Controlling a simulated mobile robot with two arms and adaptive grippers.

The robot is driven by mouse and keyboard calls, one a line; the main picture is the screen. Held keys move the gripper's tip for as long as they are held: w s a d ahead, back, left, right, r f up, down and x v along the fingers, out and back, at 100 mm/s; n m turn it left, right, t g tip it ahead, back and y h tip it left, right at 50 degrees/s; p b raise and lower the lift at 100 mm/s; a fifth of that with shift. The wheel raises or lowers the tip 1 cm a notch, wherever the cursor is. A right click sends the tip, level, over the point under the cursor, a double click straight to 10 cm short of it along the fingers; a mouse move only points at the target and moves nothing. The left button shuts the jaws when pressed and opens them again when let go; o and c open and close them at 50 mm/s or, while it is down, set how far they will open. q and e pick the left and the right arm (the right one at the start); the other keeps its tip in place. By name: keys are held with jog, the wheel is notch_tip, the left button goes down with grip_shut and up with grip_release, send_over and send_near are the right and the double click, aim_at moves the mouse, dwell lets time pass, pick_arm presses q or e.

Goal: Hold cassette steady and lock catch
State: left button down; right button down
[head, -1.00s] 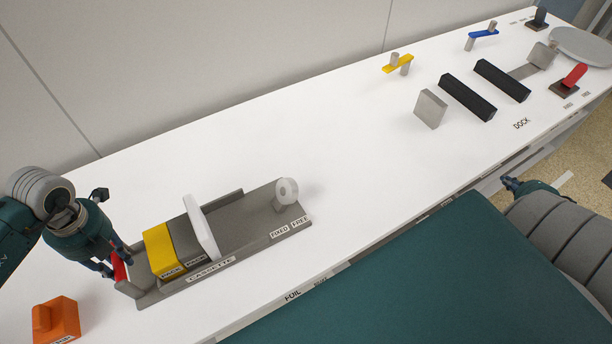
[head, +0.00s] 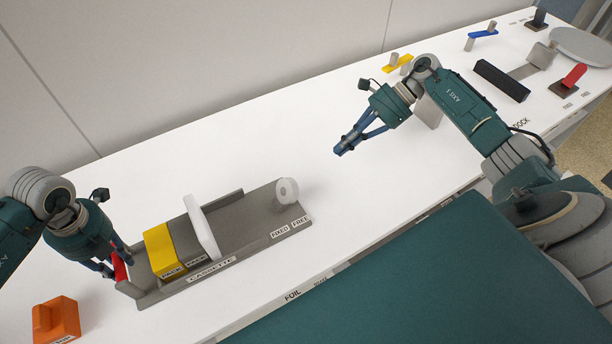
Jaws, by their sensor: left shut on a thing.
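The grey cassette (head: 232,245) lies on the white table at the lower left, with a label along its front edge. A yellow block (head: 163,249) and a white plate (head: 201,228) stand in it. A pale round knob (head: 287,191) sits at its right end by the "FIXED" and "FREE" labels; it may be the catch. My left gripper (head: 114,270) is shut on the red handle (head: 120,267) at the cassette's left end. My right gripper (head: 340,151) is above the table, right of and beyond the knob, holding nothing visible. Its fingers look close together.
An orange block (head: 56,319) stands at the lower left. Yellow (head: 398,64) and blue (head: 483,34) levers, a black bar (head: 502,81) and a red lever (head: 574,76) stand at the far right. The table between the knob and my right gripper is clear.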

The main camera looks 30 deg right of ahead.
aim_at(285, 195)
pick_arm(q)
jog(key=shift+w, duration=0.1)
pick_arm(e)
jog(key=a+f+n, duration=0.1)
jog(key=a+f, duration=0.1)
jog(key=a, duration=0.1)
jog(key=a+f+n+g, duration=0.1)
jog(key=a+f, duration=0.1)
jog(key=a, duration=0.1)
jog(key=s+a+f, duration=0.1)
jog(key=a+f, duration=0.1)
jog(key=shift+a+f+n+h, duration=0.2)
jog(key=shift+a+n+h, duration=0.1)
jog(key=shift+a+n, duration=0.1)
jog(key=shift+a+r, duration=0.7)
jog(key=shift+a, duration=0.25)
jog(key=shift+a+r, duration=0.3)
jog(key=shift+a, duration=0.2)
jog(key=shift+r, duration=0.1)
jog(key=shift+w+a+r+h, duration=0.1)
jog(key=shift+a+r+h, duration=0.1)
jog(key=shift+h, duration=0.2)
jog(key=shift+a+r+h, duration=0.15)
jog(key=shift+r+h, duration=0.05)
jog(key=shift+h, duration=0.1)
